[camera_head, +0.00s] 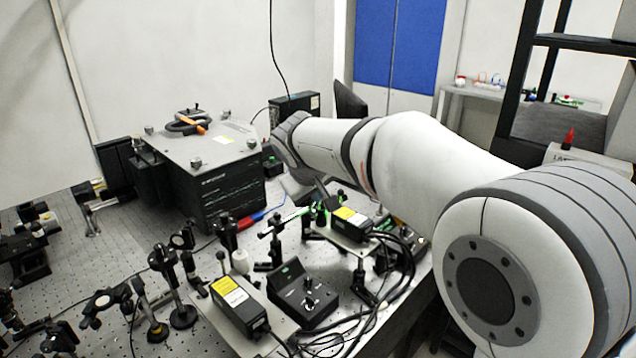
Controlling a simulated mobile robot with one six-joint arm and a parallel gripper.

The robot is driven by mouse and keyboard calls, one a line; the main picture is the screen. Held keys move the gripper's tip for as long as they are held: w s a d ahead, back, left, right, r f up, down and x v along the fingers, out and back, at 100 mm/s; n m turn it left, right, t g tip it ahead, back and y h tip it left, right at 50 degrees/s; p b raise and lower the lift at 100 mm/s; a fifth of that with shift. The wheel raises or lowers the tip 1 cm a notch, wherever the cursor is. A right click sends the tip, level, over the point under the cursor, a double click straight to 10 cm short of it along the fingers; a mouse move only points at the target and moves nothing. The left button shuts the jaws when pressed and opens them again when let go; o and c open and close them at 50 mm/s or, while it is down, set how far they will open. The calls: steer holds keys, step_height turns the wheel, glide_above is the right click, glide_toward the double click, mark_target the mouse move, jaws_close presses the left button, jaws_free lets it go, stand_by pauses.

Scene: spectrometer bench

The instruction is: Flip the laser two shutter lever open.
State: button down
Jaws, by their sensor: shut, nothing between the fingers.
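Two black laser boxes with yellow and white labels stand on the bench: one at the front (240,306), one farther back to the right (352,222). I cannot read which is laser two. A small upright lever (221,262) shows at the far end of the front box. No lever can be made out on the back box; my wrist and gripper are close to that end. My gripper (320,203) points down beside the far end of the back box, small and partly hidden by my wrist. It is shut and empty; I cannot tell whether it touches anything.
A black controller with a knob (303,296) sits between the lasers. Optics posts (180,300) crowd the left and front of the perforated bench (75,290). A large dark instrument (220,175) stands behind. Loose black cables (395,270) run along the right edge.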

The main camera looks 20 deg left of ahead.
steer(key=shift+w+d+f+p, duration=0.2)
steer(key=shift+w+d, duration=0.15)
steer(key=shift+w, duration=0.35)
steer(key=shift+w+d+f+p, duration=0.15)
steer(key=shift+w+d+f, duration=0.15)
steer(key=shift+w, duration=0.35)
steer(key=shift+w+d+f+p, duration=0.15)
steer(key=shift+w+d, duration=0.2)
steer(key=shift+w, duration=0.35)
